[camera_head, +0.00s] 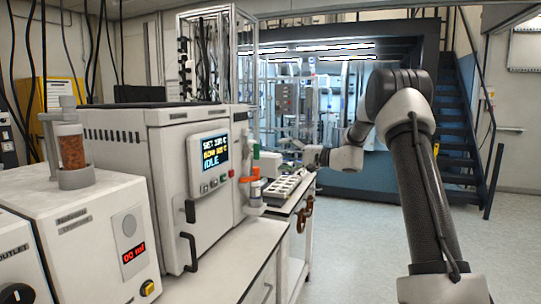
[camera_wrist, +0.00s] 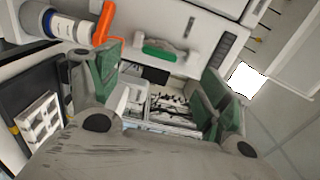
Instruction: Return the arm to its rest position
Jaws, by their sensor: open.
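My arm rises on the right in the head view and bends left at its top. My gripper (camera_head: 312,157) is at the end of it, small and held above the far end of the bench. In the wrist view my gripper (camera_wrist: 165,88) shows two green-padded fingers spread wide apart. Nothing is between them, so it is open and empty.
A white rack (camera_head: 282,188) sits on the bench below my gripper, beside orange- and green-capped containers. The white oven-like unit (camera_head: 175,150) with an "IDLE" display stands left. Floor (camera_head: 350,245) is clear.

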